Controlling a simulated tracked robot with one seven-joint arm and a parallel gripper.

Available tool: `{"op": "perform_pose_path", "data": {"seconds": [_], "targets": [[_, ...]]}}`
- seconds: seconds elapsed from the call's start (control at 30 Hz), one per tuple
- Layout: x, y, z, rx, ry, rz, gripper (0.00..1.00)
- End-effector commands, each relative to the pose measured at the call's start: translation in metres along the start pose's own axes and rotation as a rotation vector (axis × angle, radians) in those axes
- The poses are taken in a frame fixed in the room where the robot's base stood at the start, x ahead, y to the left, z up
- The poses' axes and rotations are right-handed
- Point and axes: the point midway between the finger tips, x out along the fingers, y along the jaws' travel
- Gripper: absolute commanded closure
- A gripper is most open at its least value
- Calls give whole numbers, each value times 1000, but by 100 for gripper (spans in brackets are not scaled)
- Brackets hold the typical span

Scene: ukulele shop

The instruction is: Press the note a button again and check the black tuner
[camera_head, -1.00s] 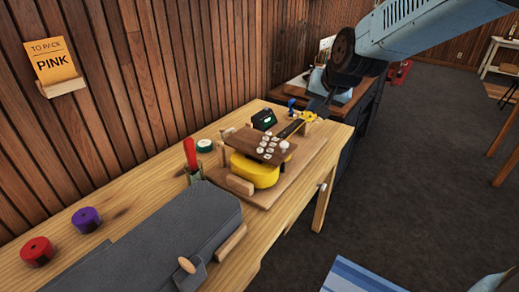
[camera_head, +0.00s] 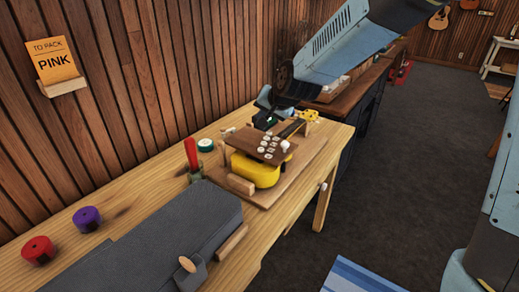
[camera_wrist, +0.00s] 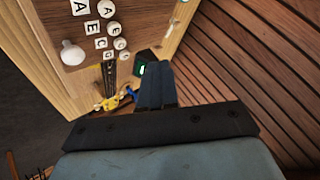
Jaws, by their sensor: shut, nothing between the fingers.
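The yellow ukulele (camera_head: 255,172) lies in a wooden holder on the bench, under a brown button board (camera_head: 250,140). In the wrist view the board has white lettered buttons; a square A button (camera_wrist: 79,8) and a round A button (camera_wrist: 112,7) are at the top edge. The black tuner (camera_wrist: 143,68) has a small green-lit screen, too small to read. It also shows in the head view (camera_head: 268,121), partly covered. My gripper (camera_wrist: 153,66) is shut and empty, its tips beside the tuner in the picture and away from the A buttons. Contact cannot be told.
A white knob (camera_wrist: 72,52) stands on the board. The wooden slat wall (camera_head: 140,90) runs close behind.

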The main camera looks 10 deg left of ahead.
Motion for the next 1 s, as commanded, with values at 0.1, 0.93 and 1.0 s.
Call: {"op": "perform_pose_path", "data": {"seconds": [0.1, 0.93, 1.0], "targets": [[5, 4, 4, 0, -2, 2, 100], [59, 44, 44, -1, -1, 1, 100], [60, 44, 44, -1, -1, 1, 100]]}}
